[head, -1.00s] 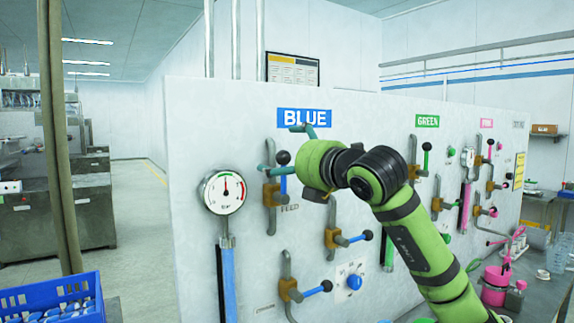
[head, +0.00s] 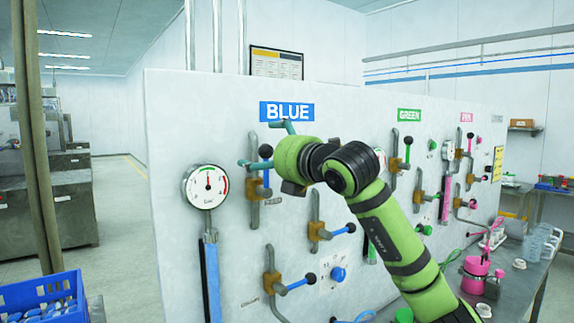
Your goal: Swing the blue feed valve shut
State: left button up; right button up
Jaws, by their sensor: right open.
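The blue feed valve (head: 266,180) is on the white panel under the BLUE sign, above the FEED label. Its blue lever stands upright, in line with its grey pipe, with a black ball knob at the top. My right gripper (head: 257,144) reaches in from the right at the knob. Its teal fingers are apart, one above right of the knob and one at its lower left. I cannot tell whether they touch it. My green wrist hides the panel just right of the valve. My left gripper is out of view.
Two other blue-handled valves (head: 342,231) and (head: 298,284) sit lower, levers sideways. A gauge (head: 206,187) is left of the feed valve. Green and pink valve groups are further right. A blue crate (head: 40,290) stands lower left; a bench (head: 520,283) with a pink pot (head: 476,268) is right.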

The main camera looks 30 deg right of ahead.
jog(key=shift+d+f, duration=0.15)
jog(key=shift+f, duration=0.1)
jog(key=shift+w+d, duration=0.1)
jog(key=shift+d, duration=0.05)
